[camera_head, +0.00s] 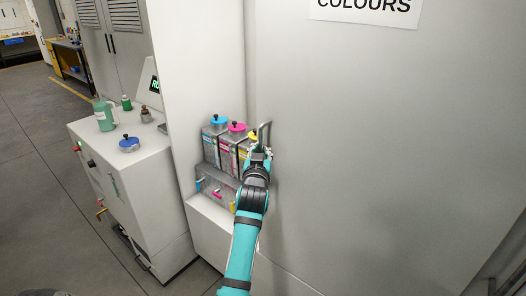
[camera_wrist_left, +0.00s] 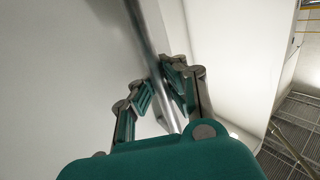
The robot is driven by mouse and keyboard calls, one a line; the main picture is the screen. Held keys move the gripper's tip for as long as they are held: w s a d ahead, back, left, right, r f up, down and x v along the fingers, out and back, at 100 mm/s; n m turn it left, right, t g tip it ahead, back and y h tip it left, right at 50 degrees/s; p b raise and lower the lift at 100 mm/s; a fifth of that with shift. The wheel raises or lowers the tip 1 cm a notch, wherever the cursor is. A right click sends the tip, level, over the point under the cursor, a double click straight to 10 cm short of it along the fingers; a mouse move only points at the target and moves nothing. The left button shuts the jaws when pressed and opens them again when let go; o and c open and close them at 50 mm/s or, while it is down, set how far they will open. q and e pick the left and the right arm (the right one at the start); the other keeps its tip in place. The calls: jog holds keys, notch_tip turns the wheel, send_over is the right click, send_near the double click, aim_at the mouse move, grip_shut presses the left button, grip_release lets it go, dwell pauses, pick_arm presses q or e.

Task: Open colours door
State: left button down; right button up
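The colours door (camera_head: 390,150) is a large grey panel at the right of the head view, under a white sign reading COLOURS (camera_head: 366,8). Its metal bar handle (camera_head: 266,128) is near the panel's left edge; it also shows in the left wrist view (camera_wrist_left: 150,42). My left gripper (camera_head: 260,150) is at the handle. In the left wrist view its two teal finger pads (camera_wrist_left: 162,92) lie on either side of the bar and appear closed on it. The gripper partly hides the lower handle. My right gripper is not in view.
Ink tanks with blue (camera_head: 219,120), magenta (camera_head: 236,127) and yellow markings stand in a recess left of the handle. A white cabinet (camera_head: 130,160) with a green jug (camera_head: 105,115) and a blue-lidded container (camera_head: 129,144) stands further left. Open floor (camera_head: 40,190) lies at the far left.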

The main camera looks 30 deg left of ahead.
pick_arm(q)
jog(key=shift+a+f, duration=0.1)
jog(key=shift+a, duration=0.05)
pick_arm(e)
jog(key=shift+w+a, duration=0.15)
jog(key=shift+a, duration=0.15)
pick_arm(q)
jog(key=c, duration=1.3)
grip_release()
jog(key=shift+s+a, duration=0.1)
jog(key=shift+s, duration=0.15)
jog(key=shift+c, duration=0.2)
jog(key=v, duration=0.7)
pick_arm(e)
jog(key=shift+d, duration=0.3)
pick_arm(q)
jog(key=shift+s, duration=0.15)
